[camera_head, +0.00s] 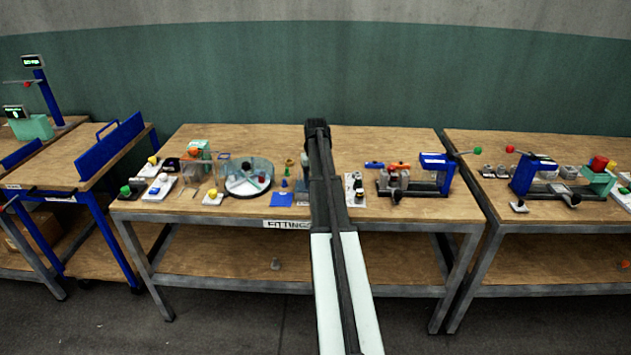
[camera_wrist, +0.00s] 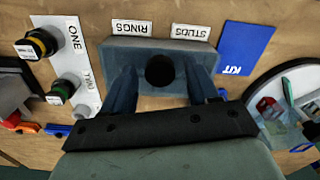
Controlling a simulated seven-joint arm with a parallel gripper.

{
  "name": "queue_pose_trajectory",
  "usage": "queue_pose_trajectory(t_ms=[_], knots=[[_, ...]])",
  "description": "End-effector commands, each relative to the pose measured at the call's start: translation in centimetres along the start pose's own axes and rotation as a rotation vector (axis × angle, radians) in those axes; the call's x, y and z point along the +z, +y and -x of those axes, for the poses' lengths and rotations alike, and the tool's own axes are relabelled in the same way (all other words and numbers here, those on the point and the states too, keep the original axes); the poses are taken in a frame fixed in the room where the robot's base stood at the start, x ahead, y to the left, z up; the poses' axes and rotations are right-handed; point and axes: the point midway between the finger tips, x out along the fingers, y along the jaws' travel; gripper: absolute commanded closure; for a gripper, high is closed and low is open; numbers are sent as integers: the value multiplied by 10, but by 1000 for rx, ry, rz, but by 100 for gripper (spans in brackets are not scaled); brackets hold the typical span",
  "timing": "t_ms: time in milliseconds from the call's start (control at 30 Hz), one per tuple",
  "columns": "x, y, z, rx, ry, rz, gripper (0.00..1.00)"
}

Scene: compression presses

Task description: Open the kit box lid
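A grey-blue box (camera_wrist: 150,47) with a dark round knob (camera_wrist: 160,70) on it lies below the camera in the wrist view; I take it as the kit box, and its top looks closed. My gripper (camera_wrist: 161,78) is open, with one finger on each side of the knob and a gap visible on both sides. Contact with the box cannot be told. Its near part is hidden by the fingers and gripper body. In the head view my arm covers most of the box, and the fingers cannot be made out.
RINGS (camera_wrist: 132,28) and STUDS (camera_wrist: 190,32) labels lie along the box. A blue KIT mat (camera_wrist: 245,48) is beside it. A panel with buttons (camera_wrist: 72,65) is on the left. A round clear-walled tray (camera_head: 248,182) and a blue press (camera_head: 437,165) stand on the bench (camera_head: 230,208).

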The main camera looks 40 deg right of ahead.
Motion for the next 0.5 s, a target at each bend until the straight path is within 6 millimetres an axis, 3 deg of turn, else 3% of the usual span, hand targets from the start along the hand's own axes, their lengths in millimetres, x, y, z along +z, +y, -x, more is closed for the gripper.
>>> queue_pose_trajectory(t_ms=[67,500], knots=[[0,0,0,0,0,0,49],[0,0,0,0,0,0,91]])
